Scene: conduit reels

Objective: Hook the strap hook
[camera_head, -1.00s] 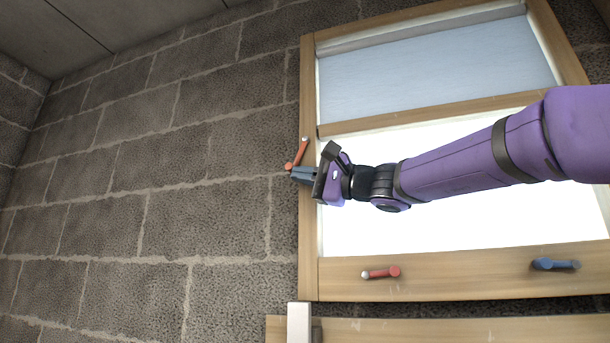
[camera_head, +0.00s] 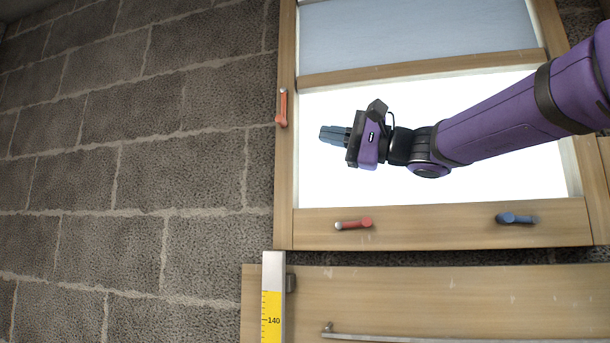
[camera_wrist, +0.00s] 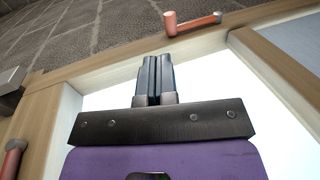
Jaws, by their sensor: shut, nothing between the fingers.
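My gripper (camera_head: 334,135) is shut and empty, in front of the bright window pane and to the right of the frame's left upright. Its closed fingers also show in the wrist view (camera_wrist: 155,75). A red handle (camera_head: 282,107) is on the left upright of the wooden window frame, a little apart from my fingertips. In the wrist view this red handle (camera_wrist: 193,23) lies just beyond the fingertips. A second red handle (camera_head: 353,224) and a blue handle (camera_head: 515,219) are on the bottom rail. No strap hook can be made out.
The wooden window frame (camera_head: 420,228) is set against a grey block wall (camera_head: 130,150). Below it is a wooden board (camera_head: 450,290) with a thin metal bar (camera_head: 440,337). A yellow-and-white measuring post (camera_head: 273,300) stands at the lower left.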

